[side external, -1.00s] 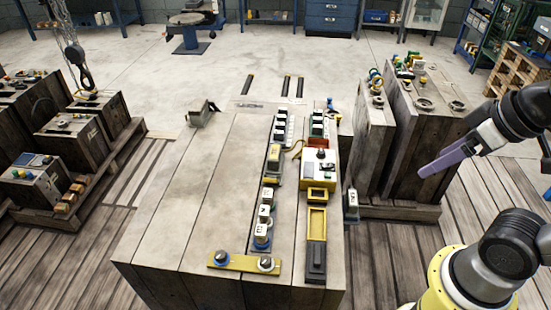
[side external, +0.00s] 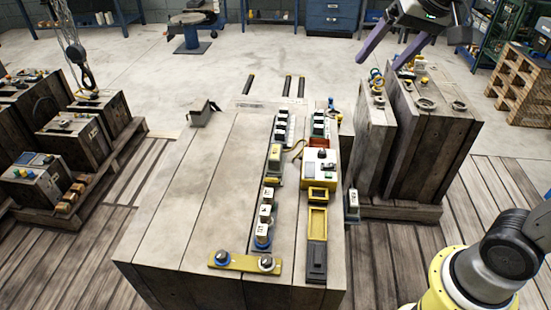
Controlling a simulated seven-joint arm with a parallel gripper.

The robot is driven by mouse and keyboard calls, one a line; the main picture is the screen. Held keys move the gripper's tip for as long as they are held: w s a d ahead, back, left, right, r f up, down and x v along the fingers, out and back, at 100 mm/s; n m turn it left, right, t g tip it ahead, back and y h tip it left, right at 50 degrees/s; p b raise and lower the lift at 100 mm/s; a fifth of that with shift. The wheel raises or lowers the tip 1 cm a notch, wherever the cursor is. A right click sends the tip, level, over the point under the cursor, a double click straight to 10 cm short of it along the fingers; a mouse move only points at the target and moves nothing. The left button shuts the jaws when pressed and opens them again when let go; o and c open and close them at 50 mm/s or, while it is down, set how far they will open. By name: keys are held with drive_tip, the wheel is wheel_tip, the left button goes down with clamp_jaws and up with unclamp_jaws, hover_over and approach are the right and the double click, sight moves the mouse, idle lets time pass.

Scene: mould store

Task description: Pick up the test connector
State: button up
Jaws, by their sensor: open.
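My gripper (side external: 378,62) is open and empty at the top right, its two purple fingers apart and pointing down-left. It is high in the picture, above and behind the wooden blocks on the right, away from the parts on the central block. I cannot tell for sure which part is the test connector. On the central block (side external: 190,200), a yellow and white box with a black knob (side external: 320,168) stands in the right-hand row, a brown cable at its upper left. Several small white and grey connector-like pieces (side external: 265,213) stand in a row to its left.
A yellow tray (side external: 317,222) and a black piece (side external: 316,262) lie in front of the box. A yellow bar (side external: 243,263) with two round knobs lies at the front edge. Tall wooden blocks (side external: 432,150) stand to the right. The central block's left side is clear.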

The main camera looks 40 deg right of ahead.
drive_tip(key=w+f+m, duration=0.2)
drive_tip(key=w, duration=0.9)
drive_tip(key=g, duration=0.5)
hover_over(276, 150)
drive_tip(key=shift+h, duration=0.3)
wheel_tip(276, 150, down, 32)
drive_tip(key=shift+s+a+f, duration=0.1)
drive_tip(key=shift+f, duration=0.15)
drive_tip(key=shift+w+f, duration=0.2)
drive_tip(key=shift+f, duration=2.95)
drive_tip(key=shift+r, duration=0.1)
clamp_jaws()
